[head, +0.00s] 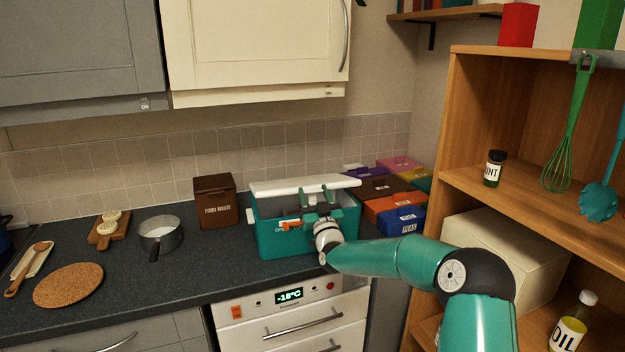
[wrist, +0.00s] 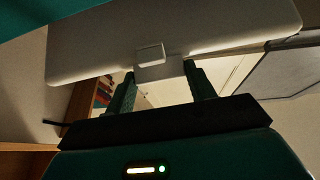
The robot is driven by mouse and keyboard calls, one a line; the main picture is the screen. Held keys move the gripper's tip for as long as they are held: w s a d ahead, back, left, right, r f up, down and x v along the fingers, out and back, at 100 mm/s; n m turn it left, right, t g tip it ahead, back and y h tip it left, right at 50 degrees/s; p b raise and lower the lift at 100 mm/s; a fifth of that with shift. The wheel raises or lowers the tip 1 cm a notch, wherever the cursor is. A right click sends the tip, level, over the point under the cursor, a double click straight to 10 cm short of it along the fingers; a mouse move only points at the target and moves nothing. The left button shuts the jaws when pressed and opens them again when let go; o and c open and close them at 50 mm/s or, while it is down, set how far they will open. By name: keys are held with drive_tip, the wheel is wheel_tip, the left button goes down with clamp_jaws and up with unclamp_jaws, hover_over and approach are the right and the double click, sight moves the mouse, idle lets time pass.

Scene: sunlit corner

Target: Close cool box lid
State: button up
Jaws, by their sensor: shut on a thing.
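The cool box (head: 272,238) is a teal box on the dark worktop, with an orange piece (head: 292,225) on its front. Its white lid (head: 290,186) stands partly raised over the box, with a gap at the front showing some of the inside. My gripper (head: 318,192) is at the front edge of the lid, right of its middle. In the wrist view the pale underside of the lid (wrist: 230,30) fills the top. A pale tab (wrist: 158,66) on its edge lies between the two fingers of my gripper (wrist: 160,76), which is shut on it. My gripper hides part of the box front.
A brown food waste bin (head: 215,202) stands left of the box, with a saucepan (head: 160,235) further left. Several coloured containers (head: 402,220) stand close on the right. A wooden shelf unit (head: 445,150) rises at the right.

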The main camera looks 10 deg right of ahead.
sight(313, 203)
drive_tip(key=f, duration=0.2)
drive_tip(key=s+f+t, duration=0.1)
drive_tip(key=shift+a+f+y, duration=0.15)
drive_tip(key=shift+f+y, duration=0.15)
drive_tip(key=shift+f, duration=0.05)
drive_tip(key=shift+s+f, duration=0.15)
drive_tip(key=shift+f, duration=0.85)
drive_tip(key=o, duration=1.4)
drive_tip(key=v, duration=1.4)
